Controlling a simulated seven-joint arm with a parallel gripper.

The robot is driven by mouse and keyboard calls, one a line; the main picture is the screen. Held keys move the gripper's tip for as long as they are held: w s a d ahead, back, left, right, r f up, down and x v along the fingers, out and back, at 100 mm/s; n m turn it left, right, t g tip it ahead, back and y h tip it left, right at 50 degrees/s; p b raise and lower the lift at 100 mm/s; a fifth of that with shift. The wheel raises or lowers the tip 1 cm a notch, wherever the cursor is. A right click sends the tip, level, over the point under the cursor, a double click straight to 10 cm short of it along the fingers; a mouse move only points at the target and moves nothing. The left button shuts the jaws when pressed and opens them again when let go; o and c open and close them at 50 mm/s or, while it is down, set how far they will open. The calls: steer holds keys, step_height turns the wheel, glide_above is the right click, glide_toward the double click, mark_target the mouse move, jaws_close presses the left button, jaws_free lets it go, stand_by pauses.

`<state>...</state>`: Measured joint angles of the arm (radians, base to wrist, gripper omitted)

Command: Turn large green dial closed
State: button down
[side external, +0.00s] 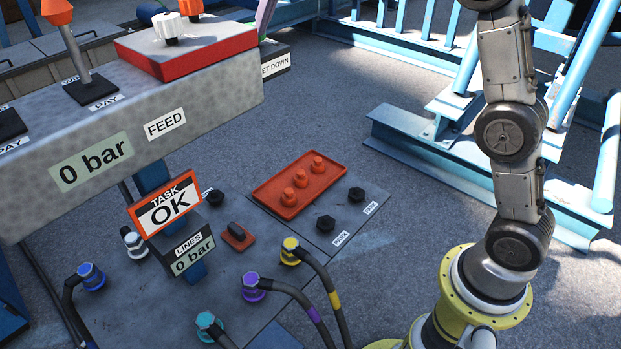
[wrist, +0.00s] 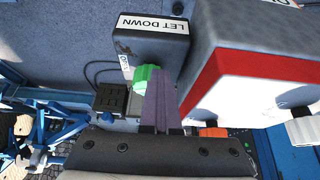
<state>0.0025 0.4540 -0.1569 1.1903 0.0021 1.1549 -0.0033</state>
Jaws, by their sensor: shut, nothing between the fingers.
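The green dial (wrist: 147,79) is in the wrist view, on the face of a dark grey box (wrist: 150,47) labelled LET DOWN. My gripper (wrist: 168,80) is shut and empty, with its grey-purple fingers just right of the dial. The fingers overlap the dial's right edge in the picture; I cannot tell whether they touch it. A white label beside the dial is partly readable. In the side external view, part of the LET DOWN box (side external: 274,62) shows behind the console; the dial's face and my gripper cannot be made out there.
A large grey and red console block (wrist: 235,75) stands close on the right in the wrist view. In the side external view, the console (side external: 215,95) carries levers and a FEED label. A screen (side external: 167,207) reads TASK OK. Blue steel frames (side external: 440,135) stand behind; open floor lies between.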

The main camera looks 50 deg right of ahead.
steer(key=shift+s+d, duration=0.1)
steer(key=shift+d, duration=0.7)
steer(key=shift+d, duration=0.65)
steer(key=shift+d, duration=0.1)
steer(key=shift+s, duration=0.2)
step_height(320, 180, up, 6)
stand_by(0.8)
